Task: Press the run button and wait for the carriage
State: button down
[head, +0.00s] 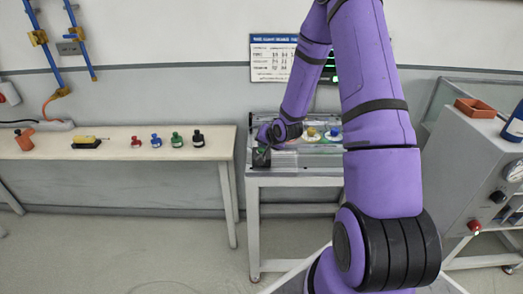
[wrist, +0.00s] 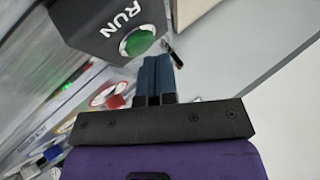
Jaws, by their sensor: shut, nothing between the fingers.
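The green run button (wrist: 137,41) sits on a dark box (wrist: 95,22) marked RUN, at the top of the wrist view. My gripper (wrist: 158,62) is shut, its two blue fingers together with nothing between them. The fingertips point up beside the button's lower right edge; I cannot tell whether they touch it. In the head view the dark box (head: 261,157) shows at the front left corner of the track table, with my wrist just above it. A pale round holder with a red piece (wrist: 106,96) shows in the wrist view; I cannot tell whether it is the carriage.
Yellow (head: 311,132) and blue (head: 335,132) pieces stand on the track table (head: 300,171), partly behind my arm. A side bench (head: 60,152) at left holds several small bottles. A grey cabinet (head: 455,170) with an orange tray (head: 475,108) stands at right. Open floor lies in front.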

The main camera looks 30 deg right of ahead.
jog(key=shift+r, duration=0.45)
jog(key=shift+r, duration=2.55)
jog(key=s+a+r+n+g+h, duration=0.1)
jog(key=s+a+r+n, duration=0.2)
jog(key=r, duration=0.4)
jog(key=s+a+r+g, duration=0.1)
jog(key=s+a+r, duration=0.2)
jog(key=s+r, duration=0.3)
jog(key=s+a+r+n+h, duration=0.1)
jog(key=s+a+r+n, duration=0.2)
jog(key=r, duration=0.6)
jog(key=s+a+r+n, duration=0.1)
jog(key=s+a+r, duration=0.1)
jog(key=s, duration=0.5)
jog(key=s+a+r+g+y, duration=0.1)
jog(key=s+a+r, duration=0.1)
jog(key=s, duration=0.5)
jog(key=s+a+r+n+g, duration=0.1)
jog(key=s+a+r, duration=0.2)
jog(key=s, duration=0.5)
jog(key=shift+r+n+y, duration=0.3)
jog(key=shift+r, duration=0.05)
